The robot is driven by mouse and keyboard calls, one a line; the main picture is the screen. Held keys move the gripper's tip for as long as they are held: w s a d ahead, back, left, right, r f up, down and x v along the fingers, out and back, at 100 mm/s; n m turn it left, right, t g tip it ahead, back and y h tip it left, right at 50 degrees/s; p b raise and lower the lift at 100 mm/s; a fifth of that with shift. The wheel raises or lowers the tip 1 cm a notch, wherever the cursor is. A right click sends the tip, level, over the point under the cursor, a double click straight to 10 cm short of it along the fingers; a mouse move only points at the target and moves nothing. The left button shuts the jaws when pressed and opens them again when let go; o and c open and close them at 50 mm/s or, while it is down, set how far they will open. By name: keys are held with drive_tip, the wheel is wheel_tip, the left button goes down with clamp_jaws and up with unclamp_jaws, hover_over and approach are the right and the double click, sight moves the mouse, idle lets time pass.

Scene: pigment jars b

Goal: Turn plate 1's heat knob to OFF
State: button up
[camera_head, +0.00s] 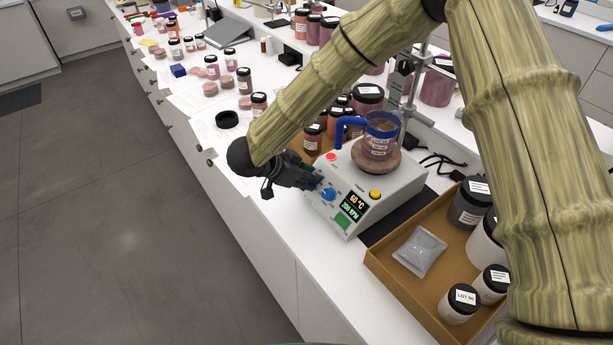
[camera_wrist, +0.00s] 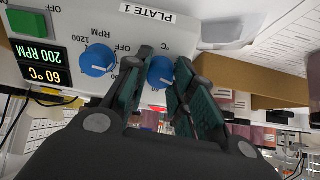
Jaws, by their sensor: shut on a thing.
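The hotplate labelled PLATE 1 (camera_head: 372,207) stands on the white bench. Its display (camera_head: 354,205) reads 60 °C and 200 RPM, and also shows in the wrist view (camera_wrist: 42,64). My gripper (camera_head: 318,181) is at the control face. In the wrist view its fingers (camera_wrist: 164,64) stand on either side of the blue heat knob (camera_wrist: 160,72), marked °C and OFF, and are shut on it. The head view hides this knob behind the gripper. The blue RPM knob (camera_wrist: 97,60) sits beside the left finger and also shows in the head view (camera_head: 328,194).
A blue-handled beaker (camera_head: 380,138) sits on the plate's round top. A red button (camera_head: 331,157) and a yellow one (camera_head: 375,194) are on the housing. A cardboard tray (camera_head: 408,291) with jars and a pouch lies at right. Jars crowd the bench behind.

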drive_tip(key=shift+d+r+n+p, duration=0.1)
drive_tip(key=shift+r+n+p, duration=0.15)
drive_tip(key=shift+p, duration=0.25)
drive_tip(key=shift+n+p, duration=0.35)
drive_tip(key=shift+p, duration=0.1)
drive_tip(key=n+p, duration=0.2)
drive_tip(key=p, duration=0.1)
drive_tip(key=shift+w+r, duration=0.1)
drive_tip(key=shift+r, duration=0.05)
drive_tip(key=n+p, duration=0.3)
drive_tip(key=shift+n+p, duration=0.3)
drive_tip(key=shift+w+f+n+p, duration=0.1)
drive_tip(key=shift+f+n+p, duration=0.05)
drive_tip(key=shift+n+p, duration=0.6)
drive_tip(key=shift+f+n+p, duration=0.1)
drive_tip(key=shift+n+p, duration=0.35)
drive_tip(key=shift+n, duration=0.5)
drive_tip(key=o, duration=1.1)
drive_tip(key=shift+f, duration=0.1)
drive_tip(key=shift+c, duration=0.2)
drive_tip(key=shift+a, duration=0.2)
